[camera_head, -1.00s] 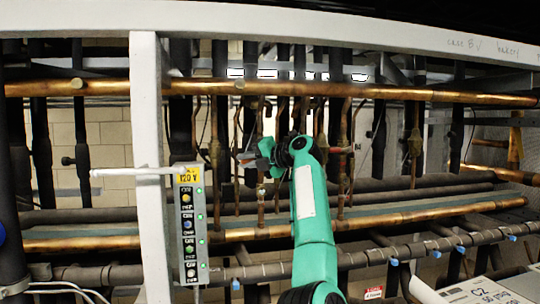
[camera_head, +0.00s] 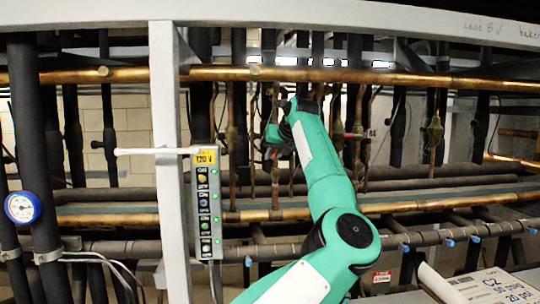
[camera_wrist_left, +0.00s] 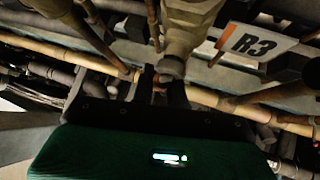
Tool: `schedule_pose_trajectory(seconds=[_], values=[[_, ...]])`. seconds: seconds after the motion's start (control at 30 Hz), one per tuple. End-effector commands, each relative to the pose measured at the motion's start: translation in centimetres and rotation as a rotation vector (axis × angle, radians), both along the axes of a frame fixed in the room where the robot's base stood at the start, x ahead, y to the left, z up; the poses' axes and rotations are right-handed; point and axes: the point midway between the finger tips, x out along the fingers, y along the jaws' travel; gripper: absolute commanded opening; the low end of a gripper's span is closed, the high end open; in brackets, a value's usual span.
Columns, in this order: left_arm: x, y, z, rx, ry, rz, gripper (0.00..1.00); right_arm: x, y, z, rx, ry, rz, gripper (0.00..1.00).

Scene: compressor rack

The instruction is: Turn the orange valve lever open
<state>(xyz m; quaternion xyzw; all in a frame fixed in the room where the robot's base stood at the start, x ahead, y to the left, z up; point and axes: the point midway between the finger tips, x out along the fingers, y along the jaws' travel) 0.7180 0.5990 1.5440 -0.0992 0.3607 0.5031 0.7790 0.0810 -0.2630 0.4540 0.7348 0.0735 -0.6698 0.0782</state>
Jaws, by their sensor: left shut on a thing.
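My left gripper (camera_head: 268,148) is in among the vertical pipes of the rack, just right of the control box in the head view. In the left wrist view its dark fingers (camera_wrist_left: 160,92) are closed together around a small orange-red piece (camera_wrist_left: 160,82), which looks like part of the orange valve lever. Most of the lever is hidden by the fingers and the gripper body. A brass-coloured valve body (camera_wrist_left: 190,30) is directly beyond the fingers. My right gripper is in neither view.
A control box (camera_head: 205,205) with lit green lamps hangs on a white post (camera_head: 168,120) left of the gripper. Copper pipes (camera_head: 350,76) cross above and below. A tag marked R3 (camera_wrist_left: 255,45) is near the valve. A round gauge (camera_head: 22,207) is at far left.

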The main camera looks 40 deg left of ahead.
Motion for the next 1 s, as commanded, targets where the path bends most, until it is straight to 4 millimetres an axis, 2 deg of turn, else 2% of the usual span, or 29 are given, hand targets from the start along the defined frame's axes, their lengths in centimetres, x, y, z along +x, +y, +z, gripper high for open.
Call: schedule_pose_trajectory(seconds=[0.4, 0.97, 1.0], values=[[0.81, -0.70, -0.09, -0.129, -0.154, -0.001, 0.00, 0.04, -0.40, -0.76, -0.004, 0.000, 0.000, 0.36], [0.94, -0.80, -0.06, -0.149, -0.177, -0.001, 0.00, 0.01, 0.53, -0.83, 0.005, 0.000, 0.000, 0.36], [0.94, -0.79, -0.05, -0.149, -0.177, -0.001, 0.17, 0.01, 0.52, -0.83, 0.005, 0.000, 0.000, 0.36]])
